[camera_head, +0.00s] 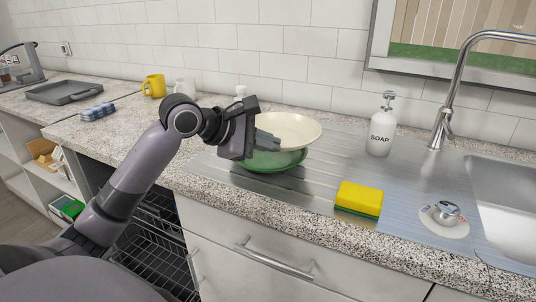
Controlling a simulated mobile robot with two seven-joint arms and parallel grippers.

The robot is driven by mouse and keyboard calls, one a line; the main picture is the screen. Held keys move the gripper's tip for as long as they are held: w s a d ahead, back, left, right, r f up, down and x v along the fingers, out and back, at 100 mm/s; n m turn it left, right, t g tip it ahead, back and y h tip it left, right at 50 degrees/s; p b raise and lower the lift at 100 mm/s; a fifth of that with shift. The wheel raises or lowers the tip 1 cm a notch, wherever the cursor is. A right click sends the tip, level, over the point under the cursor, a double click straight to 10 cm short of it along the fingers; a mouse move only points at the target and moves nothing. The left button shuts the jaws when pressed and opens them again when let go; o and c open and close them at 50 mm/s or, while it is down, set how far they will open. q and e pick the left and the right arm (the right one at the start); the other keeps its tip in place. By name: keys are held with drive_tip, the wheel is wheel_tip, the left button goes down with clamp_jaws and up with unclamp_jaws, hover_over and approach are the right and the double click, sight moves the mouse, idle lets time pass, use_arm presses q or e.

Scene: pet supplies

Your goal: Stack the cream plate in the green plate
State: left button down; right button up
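The cream plate (293,130) is a shallow round dish in the middle of the head view, above the green plate (272,163) and shifted slightly to the right of it. The green plate sits on the metal drainboard, its upper part covered by the cream plate and my gripper. My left gripper (268,142) reaches in from the left, with its fingers at the left rim of the cream plate, and appears shut on it. I cannot tell whether the two plates touch. My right gripper is not in view.
A yellow and green sponge (359,198) lies at the front of the drainboard (310,190). A soap bottle (380,130) stands behind, near the faucet (445,110). A sink plug (446,212) lies beside the sink (505,205). A yellow mug (154,86) stands left. The dishwasher (155,245) below is open.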

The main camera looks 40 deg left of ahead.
use_arm(q)
wheel_tip(320, 180, down, 2)
drive_tip(key=shift+f, duration=0.4)
drive_tip(key=c, duration=1.3)
unclamp_jaws()
drive_tip(key=shift+c, duration=0.2)
